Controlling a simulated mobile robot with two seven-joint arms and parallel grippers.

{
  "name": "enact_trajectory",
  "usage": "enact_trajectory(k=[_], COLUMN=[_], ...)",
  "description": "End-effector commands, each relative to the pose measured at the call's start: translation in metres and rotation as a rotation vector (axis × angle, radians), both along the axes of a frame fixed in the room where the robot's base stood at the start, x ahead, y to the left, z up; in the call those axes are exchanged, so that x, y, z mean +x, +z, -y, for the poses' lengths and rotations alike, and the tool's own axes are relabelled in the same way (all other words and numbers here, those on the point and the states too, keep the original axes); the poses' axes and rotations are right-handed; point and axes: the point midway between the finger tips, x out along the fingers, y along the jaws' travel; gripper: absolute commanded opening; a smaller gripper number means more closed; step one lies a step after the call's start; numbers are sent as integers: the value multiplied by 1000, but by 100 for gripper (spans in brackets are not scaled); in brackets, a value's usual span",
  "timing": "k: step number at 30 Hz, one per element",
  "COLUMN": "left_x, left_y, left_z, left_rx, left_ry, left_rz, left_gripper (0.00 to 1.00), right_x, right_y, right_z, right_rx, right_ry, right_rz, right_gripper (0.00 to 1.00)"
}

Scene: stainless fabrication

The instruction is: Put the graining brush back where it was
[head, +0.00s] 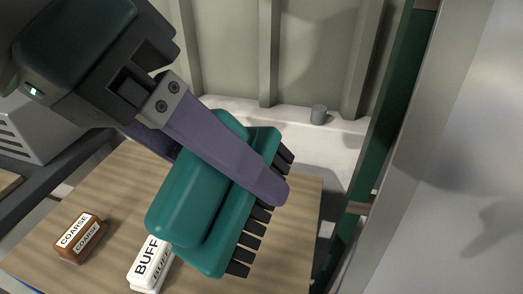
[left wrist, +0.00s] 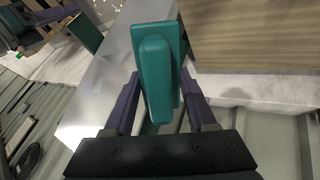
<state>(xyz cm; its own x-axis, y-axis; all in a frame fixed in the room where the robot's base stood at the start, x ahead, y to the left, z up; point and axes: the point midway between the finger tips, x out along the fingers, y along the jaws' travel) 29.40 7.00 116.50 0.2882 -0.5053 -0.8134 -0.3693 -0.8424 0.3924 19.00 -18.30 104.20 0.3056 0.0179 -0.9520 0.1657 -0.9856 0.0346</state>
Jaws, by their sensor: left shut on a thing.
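The graining brush (head: 188,198) has a teal body and a row of black bristle tufts along its right side in the head view. My left gripper (head: 250,178) is shut on it, with one purple finger lying across the teal body. The other finger is mostly hidden behind the brush. The brush is tilted above the wooden board (head: 298,235). In the left wrist view, the teal brush (left wrist: 156,75) sits between the two purple fingers of the left gripper (left wrist: 161,100).
A brown block marked COARSE (head: 79,240) and a white block marked BUFF (head: 150,265) lie on the board; the brush partly covers the white one. A green post (head: 384,125) and grey metal panel (head: 455,170) stand right.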

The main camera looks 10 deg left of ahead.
Motion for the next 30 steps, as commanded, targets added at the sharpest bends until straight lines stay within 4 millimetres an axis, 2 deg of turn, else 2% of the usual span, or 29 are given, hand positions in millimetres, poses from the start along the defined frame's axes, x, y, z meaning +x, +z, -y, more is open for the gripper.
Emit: enact_trajectory(k=[3,6,12,17,21,30], left_x=[2,7,24,29,28,28], left_y=[-34,-59,-68,-74,-108,-190], left_z=[14,10,-11,-18,-19,-20], left_rx=[177,332,467,494,497,498], left_ry=[51,135,241,268,268,268], left_rz=[-98,-212,-343,-382,-392,-387], left_gripper=[12,12,12,12,12,12], right_x=[0,0,0,0,0,0], right_y=[-16,-27,-36,-43,-62,-75], right_z=[-1,-1,-1,-1,-1,0], right_rx=[4,5,5,5,4,-1], right_ry=[-2,-3,-3,-3,-3,1], right_rz=[-1,-1,-1,-1,-1,-1], right_gripper=[0,0,0,0,0,0])
